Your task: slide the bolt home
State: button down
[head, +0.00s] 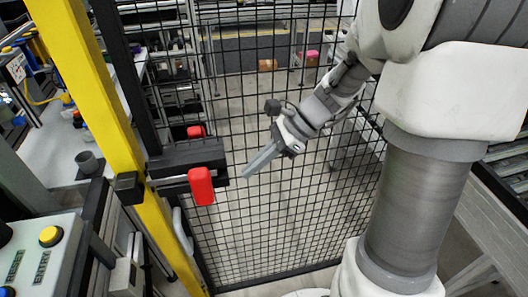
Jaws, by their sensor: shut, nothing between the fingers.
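The bolt assembly is a dark sliding bar (188,158) on the black mesh gate's frame, beside the yellow post (100,110). A red handle (201,186) hangs from its front, and a second red piece (196,132) shows behind it. A black block (128,188) sits on the yellow post, just left of the bar; whether the bar enters it I cannot tell. My gripper (248,175) is shut and empty, its fingers pointing down-left, to the right of the red handle and apart from it.
The black mesh gate (250,245) fills the middle behind my gripper. A control panel (40,262) with a yellow button stands at lower left. A curved grey handle (182,232) is below the bolt. A white bench (62,165) stands at left. Space between gripper and handle looks clear.

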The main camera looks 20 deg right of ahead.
aim_at(202, 182)
jog(key=shift+w+a+f, duration=0.1)
jog(key=shift+a+f, duration=0.25)
jog(key=shift+a, duration=0.7)
jog(key=shift+s+a+f, duration=0.1)
jog(key=shift+a+f, duration=0.3)
jog(key=shift+a, duration=0.65)
jog(key=shift+w+a+f, duration=0.1)
jog(key=shift+a+f, duration=0.25)
jog(key=shift+a, duration=0.7)
jog(key=shift+a+p, duration=0.3)
jog(key=shift+a, duration=2.3)
jog(key=shift+w+d, duration=0.1)
